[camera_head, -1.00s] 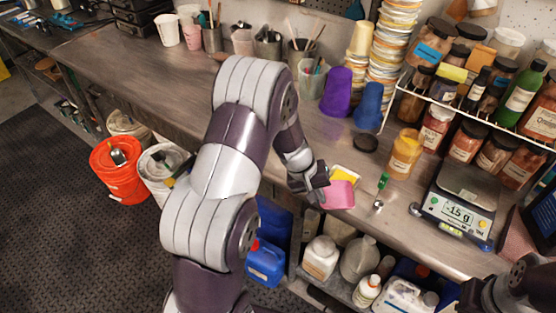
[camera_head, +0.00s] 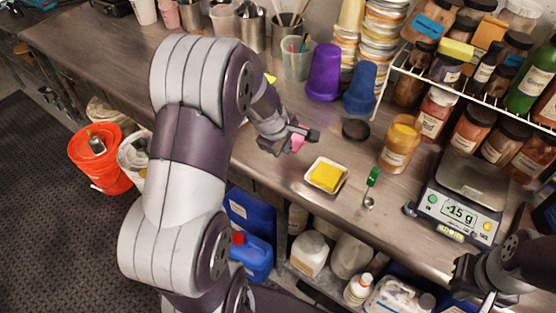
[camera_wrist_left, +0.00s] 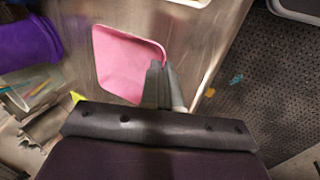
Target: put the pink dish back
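My left gripper (camera_head: 300,136) has its fingers at the edge of the pink dish (camera_head: 297,144) and holds it above the bench, left of and behind the white dish. In the head view the fingers and arm hide most of the pink dish. In the left wrist view the pink dish (camera_wrist_left: 122,62) looks flat and empty, with its rim between the fingers (camera_wrist_left: 165,85). The white dish (camera_head: 311,184) holds yellow powder (camera_head: 326,176) and stands on the bench. My right gripper (camera_head: 475,282) is low at the right, and its finger opening is unclear.
A green-handled spoon (camera_head: 373,178) and a scale (camera_head: 470,183) reading -15 g are to the right. A black lid (camera_head: 355,129), an amber jar (camera_head: 399,147), purple cup (camera_head: 323,75) and blue cup (camera_head: 361,90) stand behind. The bench (camera_head: 275,190) left of the white dish is clear.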

